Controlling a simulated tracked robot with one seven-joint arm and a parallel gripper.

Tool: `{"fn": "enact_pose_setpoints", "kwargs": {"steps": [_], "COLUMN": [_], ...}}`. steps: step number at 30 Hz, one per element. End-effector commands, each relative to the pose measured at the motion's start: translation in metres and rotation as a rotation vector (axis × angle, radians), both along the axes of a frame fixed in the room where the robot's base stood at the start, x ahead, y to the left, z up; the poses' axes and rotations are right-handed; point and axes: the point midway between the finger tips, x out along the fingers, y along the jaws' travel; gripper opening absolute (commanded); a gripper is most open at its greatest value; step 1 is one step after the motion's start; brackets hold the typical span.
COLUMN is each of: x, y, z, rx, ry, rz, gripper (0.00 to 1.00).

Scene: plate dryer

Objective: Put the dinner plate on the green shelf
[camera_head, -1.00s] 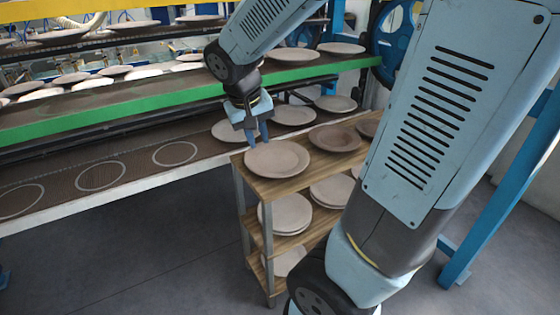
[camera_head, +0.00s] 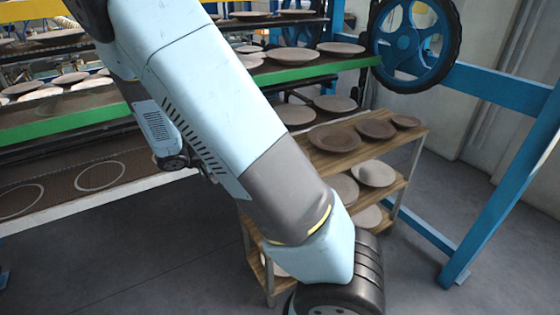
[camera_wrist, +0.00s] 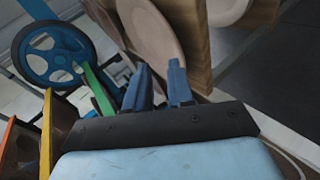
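The dinner plate, a pale pinkish-beige disc (camera_wrist: 152,38), lies on the wooden trolley's top in the wrist view. In the head view it is hidden behind my arm. My gripper (camera_wrist: 158,66) has its two blue fingers apart at the plate's near rim, with a gap between them. I cannot tell whether they touch the rim. In the head view my gripper is hidden. The green shelf (camera_head: 325,70) runs along the rack behind the trolley, and its green edge (camera_wrist: 98,90) also shows in the wrist view.
The wooden trolley (camera_head: 400,153) carries darker plates (camera_head: 335,138) on top and pale plates (camera_head: 373,173) below. Several plates stand on the green shelf, with some bare surface between them. A blue wheel (camera_head: 412,40) and blue frame bars stand at the right. A conveyor with white rings (camera_head: 100,176) is at left.

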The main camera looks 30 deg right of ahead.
Motion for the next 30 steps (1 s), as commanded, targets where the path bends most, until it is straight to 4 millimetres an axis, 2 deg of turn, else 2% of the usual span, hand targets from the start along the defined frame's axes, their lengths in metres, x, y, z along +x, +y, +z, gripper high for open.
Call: {"fn": "enact_pose_setpoints", "kwargs": {"steps": [3,9,17,20,30], "x": [0.015,0.038,0.052,0.056,0.078], "y": [0.010,0.026,0.038,0.033,-0.016], "z": [-0.017,-0.037,-0.048,-0.051,-0.066], "rx": [-0.092,-0.215,-0.284,-0.289,-0.292], "ry": [-0.027,-0.083,-0.123,-0.128,-0.126], "rz": [0.055,0.149,0.217,0.222,0.219], "gripper": [0.23,0.23,0.23,0.23,0.23]}}
